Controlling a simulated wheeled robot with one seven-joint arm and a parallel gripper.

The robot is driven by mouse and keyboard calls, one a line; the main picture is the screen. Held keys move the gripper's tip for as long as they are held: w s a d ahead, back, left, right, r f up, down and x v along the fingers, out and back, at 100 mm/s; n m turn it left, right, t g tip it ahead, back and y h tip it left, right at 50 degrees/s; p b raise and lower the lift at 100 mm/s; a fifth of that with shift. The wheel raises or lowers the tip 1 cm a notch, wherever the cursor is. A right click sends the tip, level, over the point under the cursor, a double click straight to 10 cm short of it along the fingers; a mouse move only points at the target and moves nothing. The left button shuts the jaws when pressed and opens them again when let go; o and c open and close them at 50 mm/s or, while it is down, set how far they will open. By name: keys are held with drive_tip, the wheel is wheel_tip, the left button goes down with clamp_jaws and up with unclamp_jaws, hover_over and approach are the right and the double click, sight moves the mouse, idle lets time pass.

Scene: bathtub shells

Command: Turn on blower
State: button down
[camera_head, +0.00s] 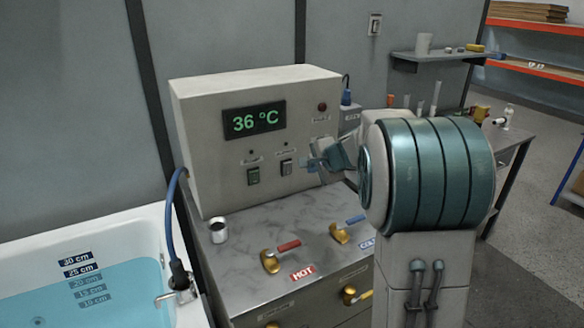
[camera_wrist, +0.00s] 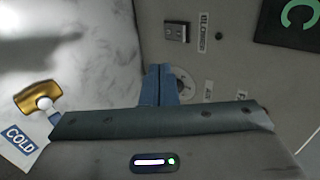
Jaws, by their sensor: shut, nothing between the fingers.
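A grey control box (camera_head: 215,140) stands on the counter and carries two rocker switches, a left one (camera_head: 253,175) and a right one (camera_head: 286,167). In the wrist view one switch (camera_wrist: 177,32) shows, with a label (camera_wrist: 203,30) that seems to read BLOWER; whether it is on or off is unclear. My gripper (camera_head: 318,164) is beside the right switch, to its right, close to the box face. In the wrist view its blue fingers (camera_wrist: 160,85) are together and empty, apart from the switch. They partly cover a round fitting (camera_wrist: 185,80) on the panel.
A green display (camera_head: 254,119) reads 36 °C. HOT and COLD taps with a red handle (camera_head: 288,245) and blue handle (camera_head: 355,219) stand on the counter below.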

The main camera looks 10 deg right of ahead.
drive_tip(key=p, duration=0.3)
approach(288, 165)
drive_tip(key=w+a+f, duration=0.1)
drive_tip(key=w+f, duration=0.2)
drive_tip(key=f, duration=0.2)
drive_tip(key=shift+w+a+p, duration=0.25)
drive_tip(key=shift+w+p, duration=0.1)
drive_tip(key=shift+w, duration=0.35)
drive_tip(key=shift+w+r, duration=0.2)
drive_tip(key=shift+w, duration=0.15)
drive_tip(key=shift+a+r, duration=0.1)
drive_tip(key=shift+r, duration=0.1)
